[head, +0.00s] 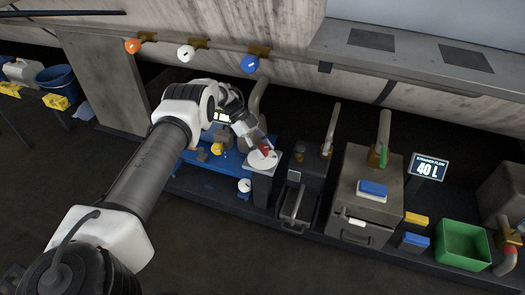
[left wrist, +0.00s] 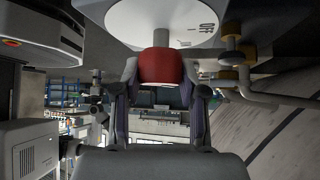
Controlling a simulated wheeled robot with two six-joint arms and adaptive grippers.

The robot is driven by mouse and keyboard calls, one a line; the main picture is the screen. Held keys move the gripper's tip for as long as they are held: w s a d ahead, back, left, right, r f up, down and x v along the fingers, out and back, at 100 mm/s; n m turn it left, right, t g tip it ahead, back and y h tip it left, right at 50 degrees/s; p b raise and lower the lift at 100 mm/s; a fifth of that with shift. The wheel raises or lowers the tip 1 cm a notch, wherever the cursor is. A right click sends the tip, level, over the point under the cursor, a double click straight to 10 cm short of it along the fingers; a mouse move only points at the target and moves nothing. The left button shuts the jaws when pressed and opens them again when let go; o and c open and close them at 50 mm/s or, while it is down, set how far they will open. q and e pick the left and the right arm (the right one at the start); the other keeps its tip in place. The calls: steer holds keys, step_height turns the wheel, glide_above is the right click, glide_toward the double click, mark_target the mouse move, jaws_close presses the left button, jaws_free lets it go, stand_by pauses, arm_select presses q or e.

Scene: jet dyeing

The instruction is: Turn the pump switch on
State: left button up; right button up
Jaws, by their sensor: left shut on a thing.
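The pump switch is a white round dial (head: 262,161) with a red knob (head: 264,147), on a grey box at the right end of the blue pump unit. My left gripper (head: 257,141) is shut on the red knob from above. In the left wrist view the red knob (left wrist: 161,67) sits between both fingers, with the white dial plate (left wrist: 160,24) just beyond it. Part of the knob is hidden by the fingers in the head view. My right gripper is not in view.
Orange, white and blue round handles (head: 249,64) line the pipe behind. A dark box (head: 297,207) and a grey tank (head: 365,190) stand right of the switch. A green bin (head: 463,243) and a "40 L" sign (head: 428,168) are further right. The floor in front is clear.

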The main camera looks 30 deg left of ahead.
arm_select(q)
steer(key=o, duration=1.1)
steer(key=shift+o, duration=0.2)
steer(key=v, duration=0.7)
steer(key=shift+r, duration=0.2)
steer(key=shift+a, duration=0.15)
